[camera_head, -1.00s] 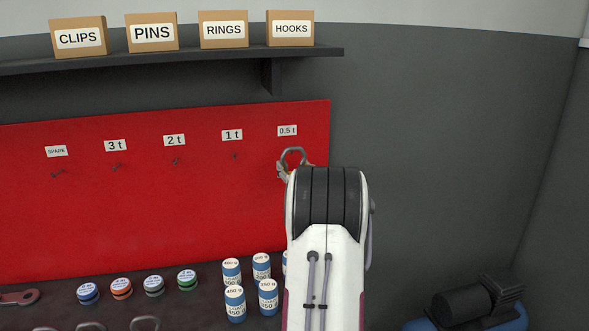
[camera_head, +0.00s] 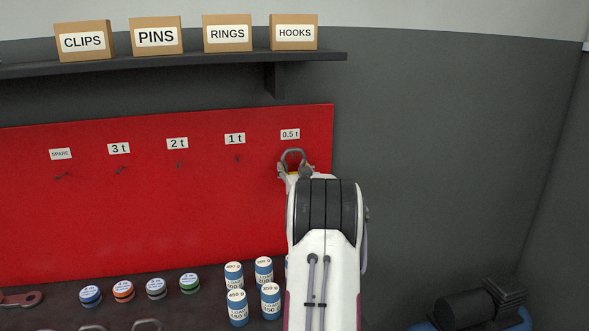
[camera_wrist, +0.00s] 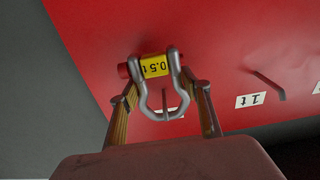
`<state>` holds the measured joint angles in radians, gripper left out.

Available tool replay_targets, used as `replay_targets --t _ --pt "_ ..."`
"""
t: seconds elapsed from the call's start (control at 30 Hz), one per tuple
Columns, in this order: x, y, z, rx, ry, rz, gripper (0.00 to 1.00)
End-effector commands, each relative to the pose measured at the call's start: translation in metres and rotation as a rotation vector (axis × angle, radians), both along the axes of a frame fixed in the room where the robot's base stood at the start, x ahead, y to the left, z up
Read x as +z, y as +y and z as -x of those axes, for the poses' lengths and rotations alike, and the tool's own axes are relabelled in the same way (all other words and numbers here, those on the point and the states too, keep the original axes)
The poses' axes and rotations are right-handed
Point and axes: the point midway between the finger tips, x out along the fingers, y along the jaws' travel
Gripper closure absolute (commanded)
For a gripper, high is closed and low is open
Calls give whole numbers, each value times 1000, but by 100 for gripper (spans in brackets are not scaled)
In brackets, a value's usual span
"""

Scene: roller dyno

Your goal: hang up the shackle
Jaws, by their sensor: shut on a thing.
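The grey shackle (camera_head: 294,156) has its rounded bow upward, in front of the red board just below the 0.5 t label (camera_head: 290,134). In the wrist view, which is upside down, the shackle (camera_wrist: 145,98) shows a red pin and a yellow 0.5 t tag (camera_wrist: 155,67). My gripper (camera_head: 295,173) is shut on the shackle, with one finger at each side; it also shows in the wrist view (camera_wrist: 165,108). A thin grey peg (camera_wrist: 164,103) shows within the bow's opening. I cannot tell whether it passes through or lies behind.
The 1 t peg (camera_wrist: 268,85) and other bare pegs are on the red board (camera_head: 220,215). Several blue-and-white load cans (camera_head: 237,307) and coloured discs (camera_head: 123,291) stand on the bench below. A shelf (camera_head: 180,64) with labelled boxes is above. The right wall is clear.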

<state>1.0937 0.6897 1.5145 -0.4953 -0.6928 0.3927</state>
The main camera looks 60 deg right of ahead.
Motion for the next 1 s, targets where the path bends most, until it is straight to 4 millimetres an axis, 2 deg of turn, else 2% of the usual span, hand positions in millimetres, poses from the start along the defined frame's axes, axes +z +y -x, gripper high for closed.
replay_targets --t 1.0 --pt "-5 -5 -5 0 -1 1 79"
